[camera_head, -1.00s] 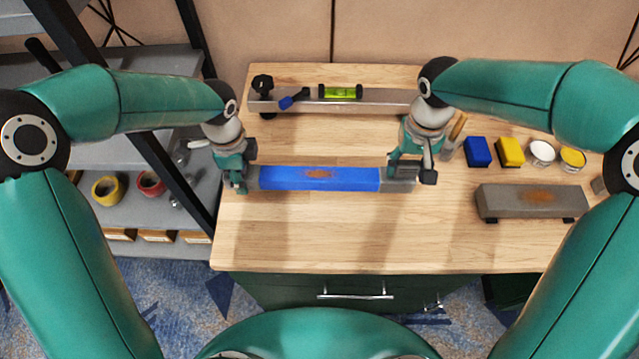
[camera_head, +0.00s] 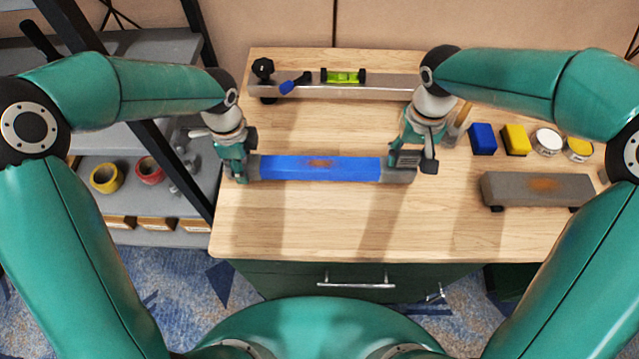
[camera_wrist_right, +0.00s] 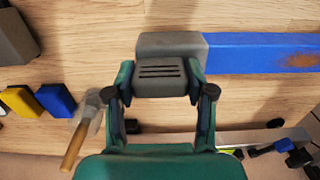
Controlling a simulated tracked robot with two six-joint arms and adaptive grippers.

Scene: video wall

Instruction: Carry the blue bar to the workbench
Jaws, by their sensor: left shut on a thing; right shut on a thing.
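The blue bar (camera_head: 345,168) has grey ends and a rust-brown patch on its top. It lies level across the picture, over the wooden top of the workbench (camera_head: 300,235). My left gripper (camera_head: 242,175) is shut on its left grey end. My right gripper (camera_head: 408,165) is shut on its right grey end. The right wrist view shows the fingers of my right gripper (camera_wrist_right: 165,85) at the grey end block of the blue bar (camera_wrist_right: 255,52). I cannot tell for sure whether the bar touches the bench top.
A metal rail with a green level (camera_head: 343,76) lies along the bench's back. A grey block with a rust patch (camera_head: 538,188), blue (camera_head: 483,138) and yellow (camera_head: 514,139) blocks and tins (camera_head: 547,141) stand right. A hammer (camera_wrist_right: 80,135) lies near my right gripper. The front strip is clear.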

